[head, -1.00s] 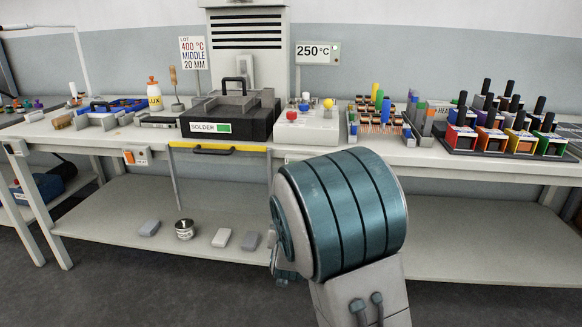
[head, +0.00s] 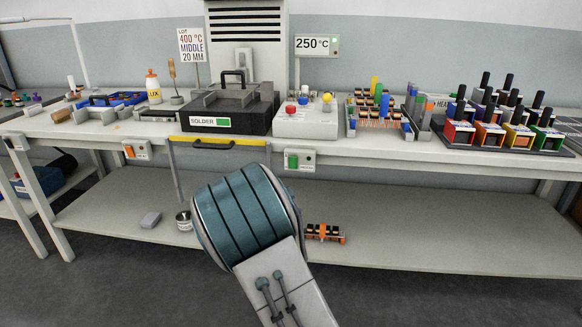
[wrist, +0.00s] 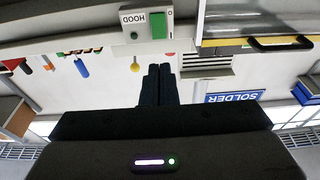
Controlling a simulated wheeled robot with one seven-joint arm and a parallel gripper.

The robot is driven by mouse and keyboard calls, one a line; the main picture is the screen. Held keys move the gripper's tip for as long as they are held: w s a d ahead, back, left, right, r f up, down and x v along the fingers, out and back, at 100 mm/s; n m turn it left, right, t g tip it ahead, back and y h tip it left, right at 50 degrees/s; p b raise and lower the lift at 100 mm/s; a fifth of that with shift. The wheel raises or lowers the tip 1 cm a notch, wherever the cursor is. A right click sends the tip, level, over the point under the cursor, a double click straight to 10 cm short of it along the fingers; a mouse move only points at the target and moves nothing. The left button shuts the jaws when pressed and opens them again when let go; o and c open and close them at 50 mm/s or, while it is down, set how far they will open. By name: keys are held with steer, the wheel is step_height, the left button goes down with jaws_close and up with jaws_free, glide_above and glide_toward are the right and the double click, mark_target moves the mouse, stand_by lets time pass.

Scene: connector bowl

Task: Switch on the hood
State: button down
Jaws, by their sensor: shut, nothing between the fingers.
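The hood (head: 246,22) is a pale housing with dark slots at the back of the bench. A small switch box (head: 308,159) with a green rocker (head: 291,162) hangs at the bench's front edge, right of the yellow-trimmed drawer. In the wrist view, which is upside down, the box (wrist: 130,36) reads HOOD and its green rocker (wrist: 158,26) shows. My gripper (wrist: 160,68) has its dark fingers together and empty. The fingertips appear apart from the switch box in the picture. In the head view my arm hides the gripper.
A similar box with an orange switch (head: 129,151) hangs further left. The drawer handle (head: 214,147) sticks out between them. A solder unit (head: 224,114) and a box with coloured knobs (head: 318,124) stand on the bench. The lower shelf (head: 430,235) is largely clear at right.

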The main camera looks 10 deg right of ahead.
mark_target(292, 160)
steer(key=b+x, duration=0.2)
steer(key=x, duration=1.1)
steer(key=shift+w+d, duration=0.1)
steer(key=shift+w, duration=0.05)
